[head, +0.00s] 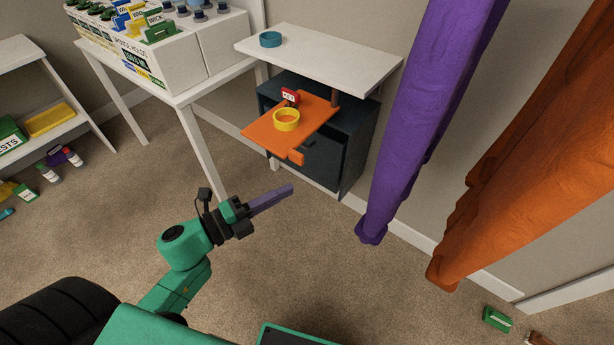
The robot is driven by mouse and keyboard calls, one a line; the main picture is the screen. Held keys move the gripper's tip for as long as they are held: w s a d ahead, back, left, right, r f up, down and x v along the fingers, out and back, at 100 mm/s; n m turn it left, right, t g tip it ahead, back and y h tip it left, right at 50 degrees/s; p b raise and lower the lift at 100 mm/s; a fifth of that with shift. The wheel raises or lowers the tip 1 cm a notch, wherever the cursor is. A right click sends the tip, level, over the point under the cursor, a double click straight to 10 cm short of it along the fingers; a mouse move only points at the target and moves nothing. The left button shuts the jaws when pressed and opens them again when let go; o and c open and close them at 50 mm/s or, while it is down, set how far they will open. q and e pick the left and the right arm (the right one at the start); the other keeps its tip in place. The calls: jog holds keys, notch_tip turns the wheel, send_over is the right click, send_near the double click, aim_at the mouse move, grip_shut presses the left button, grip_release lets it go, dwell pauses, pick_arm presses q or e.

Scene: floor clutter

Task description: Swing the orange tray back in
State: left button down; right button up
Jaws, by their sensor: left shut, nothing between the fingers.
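The orange tray (262,131) sticks out to the front left from under a white top board (330,57), over a dark blue cabinet (353,150). It hangs from a brown post (335,97) near its back right. An orange block (296,157) sits at its front right corner. A yellow ring (286,121) and a small red sign (290,96) are on the tray. My left gripper (291,188) is shut and empty, with its purple fingers in front of and below the tray, apart from it. My right gripper is not in view.
A white table (190,93) with boxes stands left of the cabinet. A purple curtain (420,120) and an orange curtain (540,150) hang at the right. A teal ring (270,39) lies on the top board. Carpet before the cabinet is clear.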

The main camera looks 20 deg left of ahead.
pick_arm(q)
jog(key=w+d, duration=0.1)
jog(key=w, duration=0.7)
jog(key=shift+d+p, duration=0.3)
jog(key=shift+d, duration=0.05)
